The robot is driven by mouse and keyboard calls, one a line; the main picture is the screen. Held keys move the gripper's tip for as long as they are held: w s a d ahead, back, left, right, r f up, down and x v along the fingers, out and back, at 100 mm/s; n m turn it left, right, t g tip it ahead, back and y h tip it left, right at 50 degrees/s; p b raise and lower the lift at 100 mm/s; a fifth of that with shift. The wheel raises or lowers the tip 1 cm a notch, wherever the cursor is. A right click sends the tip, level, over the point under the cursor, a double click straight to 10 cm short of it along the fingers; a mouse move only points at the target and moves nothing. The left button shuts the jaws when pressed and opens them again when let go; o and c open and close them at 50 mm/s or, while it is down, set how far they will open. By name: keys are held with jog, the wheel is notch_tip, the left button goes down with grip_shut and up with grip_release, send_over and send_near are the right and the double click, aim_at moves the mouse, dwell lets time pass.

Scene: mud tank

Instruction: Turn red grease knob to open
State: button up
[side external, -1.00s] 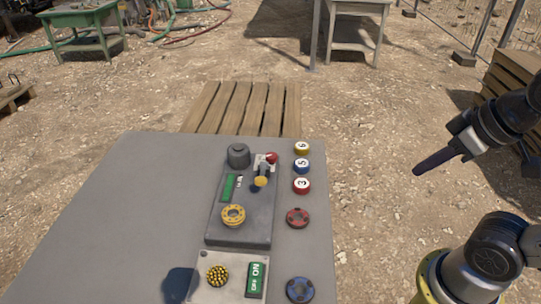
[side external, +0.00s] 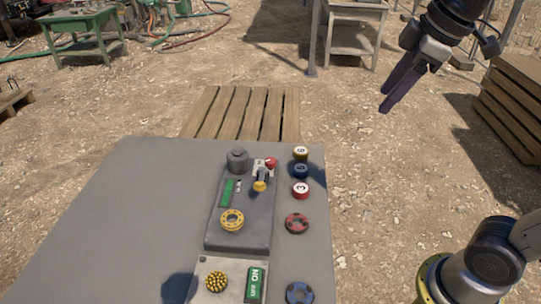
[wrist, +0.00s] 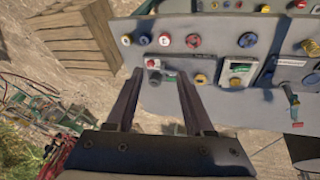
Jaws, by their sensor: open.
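A round red knob with dark notches (side external: 297,223) sits on the right side of the grey panel (side external: 120,225), below a red button marked 3 (side external: 301,190). No label names it as the grease knob. In the wrist view the red knob (wrist: 193,40) is beyond and slightly right of my fingertips. My gripper (side external: 387,104) is open and empty, raised in the air to the right of the panel and touching nothing. Its two dark fingers (wrist: 160,74) are spread in the wrist view, with a small red-topped control (wrist: 152,63) showing between them in the picture.
Blue (side external: 301,171) and yellow (side external: 301,153) buttons stand above the red one, and a blue knob (side external: 299,293) is below. A raised box carries a yellow knob (side external: 232,219) and a yellow-tipped lever (side external: 260,186). The panel's left side is clear. Wooden pallets (side external: 511,105) stand right.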

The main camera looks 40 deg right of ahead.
jog(key=w+r+n, duration=0.1)
jog(key=w+n, duration=0.1)
jog(key=w, duration=0.5)
jog(key=n+g, duration=0.3)
jog(key=g, duration=0.2)
send_over(271, 160)
notch_tip(271, 160, down, 15)
notch_tip(271, 160, down, 14)
jog(key=shift+r, duration=0.15)
grip_shut()
